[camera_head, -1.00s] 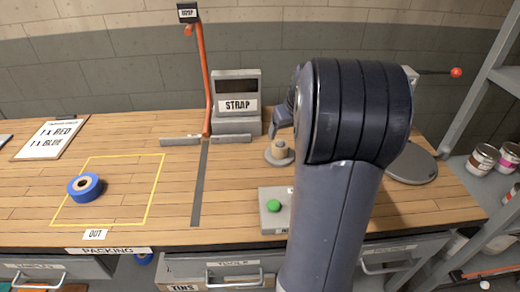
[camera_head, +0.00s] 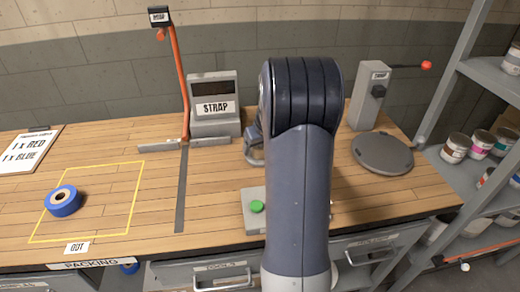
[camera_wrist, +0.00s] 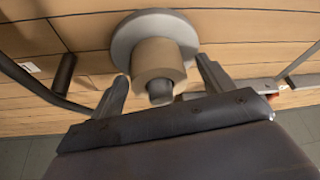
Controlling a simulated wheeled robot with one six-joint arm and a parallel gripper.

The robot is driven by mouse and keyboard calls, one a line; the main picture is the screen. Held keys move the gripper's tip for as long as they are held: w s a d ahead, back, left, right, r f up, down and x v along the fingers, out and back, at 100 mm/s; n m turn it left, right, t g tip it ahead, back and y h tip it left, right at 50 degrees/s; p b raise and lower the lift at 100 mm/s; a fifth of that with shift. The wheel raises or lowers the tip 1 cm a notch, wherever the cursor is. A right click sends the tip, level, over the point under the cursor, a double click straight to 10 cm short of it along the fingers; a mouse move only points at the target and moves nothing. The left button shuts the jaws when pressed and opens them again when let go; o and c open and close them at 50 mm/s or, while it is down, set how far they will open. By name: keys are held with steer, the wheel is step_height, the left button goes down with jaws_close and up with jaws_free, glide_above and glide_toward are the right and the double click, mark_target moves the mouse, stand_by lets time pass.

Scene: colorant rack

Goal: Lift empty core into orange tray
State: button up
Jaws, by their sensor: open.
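The empty core (camera_wrist: 160,62) is a short tan tube on a grey post with a round grey base (camera_wrist: 122,38), in the wrist view. It stands between the two dark fingers of my gripper (camera_wrist: 163,72), which are open on either side of it; I cannot tell whether either touches it. In the head view my arm hides the core and most of the gripper. I cannot make out an orange tray in either view.
A blue roll (camera_head: 63,201) lies inside the yellow outline at left. A green button box (camera_head: 256,206) is beside my arm. A grey round plate (camera_head: 383,153) and shelves with cans (camera_head: 456,148) are at right.

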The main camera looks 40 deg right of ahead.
steer(key=shift+c, duration=0.2)
steer(key=c, duration=1)
